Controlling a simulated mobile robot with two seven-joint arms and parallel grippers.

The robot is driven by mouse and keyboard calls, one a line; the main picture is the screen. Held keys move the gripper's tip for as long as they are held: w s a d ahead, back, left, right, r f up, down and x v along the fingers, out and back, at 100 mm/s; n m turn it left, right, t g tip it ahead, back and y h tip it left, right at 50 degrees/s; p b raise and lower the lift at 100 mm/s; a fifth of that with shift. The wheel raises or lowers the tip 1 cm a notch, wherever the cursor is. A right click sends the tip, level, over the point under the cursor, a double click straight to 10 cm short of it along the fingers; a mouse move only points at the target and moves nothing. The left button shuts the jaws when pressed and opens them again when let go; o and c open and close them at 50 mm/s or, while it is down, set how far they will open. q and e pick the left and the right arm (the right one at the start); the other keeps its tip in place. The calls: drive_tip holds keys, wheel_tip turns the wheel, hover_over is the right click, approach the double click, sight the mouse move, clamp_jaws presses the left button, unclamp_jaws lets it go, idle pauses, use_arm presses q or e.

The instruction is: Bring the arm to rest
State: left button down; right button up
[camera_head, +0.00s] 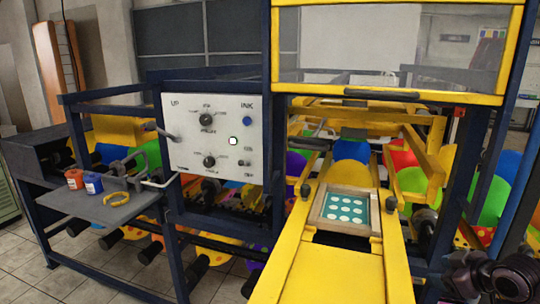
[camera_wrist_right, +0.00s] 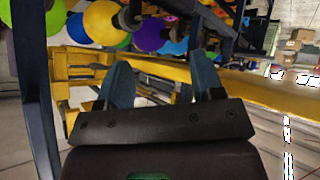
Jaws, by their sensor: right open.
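My right gripper (camera_wrist_right: 158,72) is open in the right wrist view, its two blue-grey fingers apart with nothing between them. Beyond the fingers are yellow frame parts and several colored balloons. In the head view, dark parts of my right arm show at the bottom right corner, right of the yellow printing machine (camera_head: 330,272). The fingertips cannot be made out there. My left gripper is not in view.
A framed screen with pale dots (camera_head: 345,209) sits on the yellow track. A control panel (camera_head: 211,138) is left of it. Dark posts stand near my right arm.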

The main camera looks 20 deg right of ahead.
drive_tip(key=s+a+f+h, duration=0.1)
drive_tip(key=s+a+f, duration=0.25)
drive_tip(key=f, duration=0.65)
drive_tip(key=s+a+f+m, duration=0.1)
drive_tip(key=a+f, duration=0.3)
drive_tip(key=a, duration=0.4)
drive_tip(key=s+a+f, duration=0.1)
drive_tip(key=a+f, duration=0.3)
drive_tip(key=a, duration=0.5)
drive_tip(key=s+a+f+m+t+y+b, duration=0.1)
drive_tip(key=a+f, duration=0.4)
drive_tip(key=a, duration=0.3)
drive_tip(key=shift+a+m, duration=0.3)
drive_tip(key=shift+a, duration=0.1)
